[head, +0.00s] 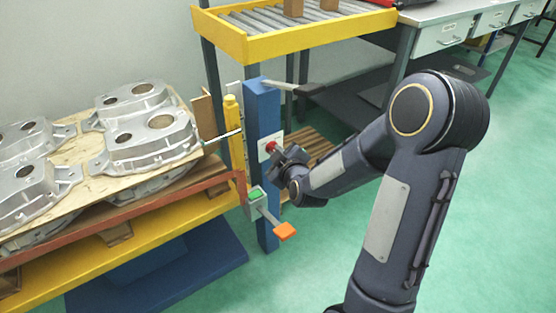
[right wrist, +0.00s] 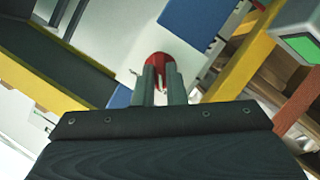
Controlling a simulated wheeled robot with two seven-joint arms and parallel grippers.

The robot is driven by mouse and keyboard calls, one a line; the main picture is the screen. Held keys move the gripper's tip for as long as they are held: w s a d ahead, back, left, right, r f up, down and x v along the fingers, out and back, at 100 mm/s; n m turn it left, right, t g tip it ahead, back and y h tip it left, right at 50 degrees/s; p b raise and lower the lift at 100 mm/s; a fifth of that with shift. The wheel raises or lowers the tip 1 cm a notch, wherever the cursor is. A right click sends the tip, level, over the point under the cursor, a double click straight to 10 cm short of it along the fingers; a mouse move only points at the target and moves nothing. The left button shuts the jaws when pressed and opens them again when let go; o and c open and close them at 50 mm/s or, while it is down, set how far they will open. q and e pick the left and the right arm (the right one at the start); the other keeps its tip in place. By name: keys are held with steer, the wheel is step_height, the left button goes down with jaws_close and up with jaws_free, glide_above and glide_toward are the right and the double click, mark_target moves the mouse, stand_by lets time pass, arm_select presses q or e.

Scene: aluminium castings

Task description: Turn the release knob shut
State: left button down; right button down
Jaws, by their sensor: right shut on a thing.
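The release knob (head: 271,146) is small and red, on a white plate (head: 264,155) fixed to a blue post (head: 264,112). My right gripper (head: 277,151) is at the knob, with its arm coming in from the right. In the right wrist view the two fingers (right wrist: 160,86) are shut on the red knob (right wrist: 158,62), whose rounded top shows beyond the fingertips. The fingers hide part of the knob, and I cannot tell its turn angle. My left gripper is not in view.
Below the knob, a grey box with a green button (head: 255,194) and a lever with an orange pad (head: 285,231) stick out from the post. Castings (head: 150,130) lie on a pallet at left. A yellow-framed roller conveyor (head: 240,45) stands behind. Green floor is clear at lower right.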

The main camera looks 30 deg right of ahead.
steer(key=shift+f+n+b, duration=0.15)
steer(key=shift+n+b, duration=0.2)
steer(key=shift+n, duration=0.05)
stand_by(0.4)
steer(key=c, duration=1.5)
jaws_free()
steer(key=shift+h, duration=0.3)
steer(key=shift+s, duration=0.1)
steer(key=p+v, duration=0.1)
steer(key=v, duration=0.6)
steer(key=shift+s, duration=0.35)
